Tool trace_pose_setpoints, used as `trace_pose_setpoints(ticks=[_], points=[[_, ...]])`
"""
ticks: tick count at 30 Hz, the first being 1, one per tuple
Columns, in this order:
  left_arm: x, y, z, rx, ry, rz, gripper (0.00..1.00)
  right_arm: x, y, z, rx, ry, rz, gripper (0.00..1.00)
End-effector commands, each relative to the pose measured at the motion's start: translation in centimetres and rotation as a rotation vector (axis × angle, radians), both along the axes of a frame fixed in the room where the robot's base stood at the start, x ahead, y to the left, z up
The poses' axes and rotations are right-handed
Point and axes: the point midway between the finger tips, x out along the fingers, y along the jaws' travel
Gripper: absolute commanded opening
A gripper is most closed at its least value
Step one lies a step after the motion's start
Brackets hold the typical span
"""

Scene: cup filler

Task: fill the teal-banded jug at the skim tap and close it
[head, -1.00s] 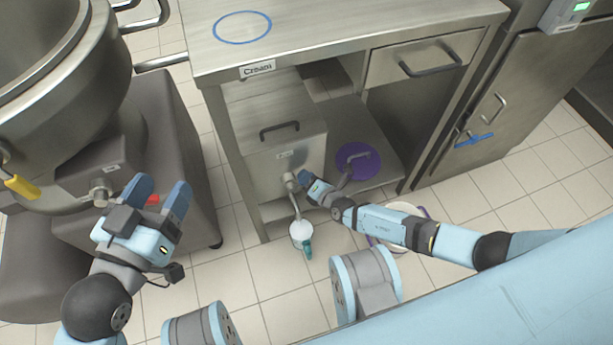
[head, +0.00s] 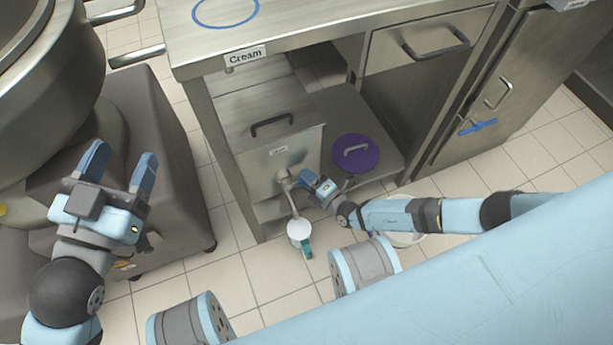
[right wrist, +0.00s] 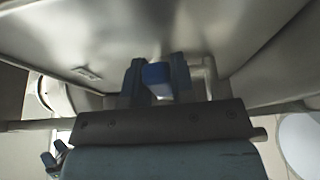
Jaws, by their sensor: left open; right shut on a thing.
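The tap (head: 284,178) sticks out of the front of a steel tank; its small label is too blurred to read. Its thin spout runs down to the jug (head: 299,229), which stands below with a white round top and a teal part (head: 306,248) at its near side. I cannot tell how full the jug is. My right gripper (head: 309,179) is beside the tap; in the right wrist view it is shut on a blue piece (right wrist: 157,77), apparently the tap's handle. My left gripper (head: 122,168) is open and empty, off to the left.
The tank sits under a steel counter (head: 300,25) labelled "Cream". A purple lid (head: 368,160) lies on the low shelf right of the tank. A white bucket (head: 402,240) is partly hidden behind my right arm. A large kettle (head: 45,80) stands left.

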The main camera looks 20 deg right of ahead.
Motion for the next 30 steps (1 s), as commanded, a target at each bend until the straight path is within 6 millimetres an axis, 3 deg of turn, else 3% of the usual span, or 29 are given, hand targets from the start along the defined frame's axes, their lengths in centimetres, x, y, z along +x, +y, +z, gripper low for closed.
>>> trace_pose_setpoints(ticks=[16, 17, 20, 30], points=[[0.24, -0.11, -0.13, -0.007, 0.006, 0.004, 0.6, -0.08, 0.05, -0.24, 0.034, 0.003, -0.001, 0.0], [0.23, -0.09, -0.12, -0.007, 0.005, 0.004, 0.6, -0.08, 0.05, -0.24, 0.034, 0.003, -0.001, 0.28], [0.2, -0.05, -0.1, -0.004, 0.004, 0.003, 0.6, -0.07, 0.05, -0.23, 0.033, 0.003, -0.001, 0.49], [0.11, 0.09, 0.01, 0.006, 0.002, -0.001, 0.6, -0.42, -0.16, -0.18, 0.031, 0.003, 0.0, 0.49]])
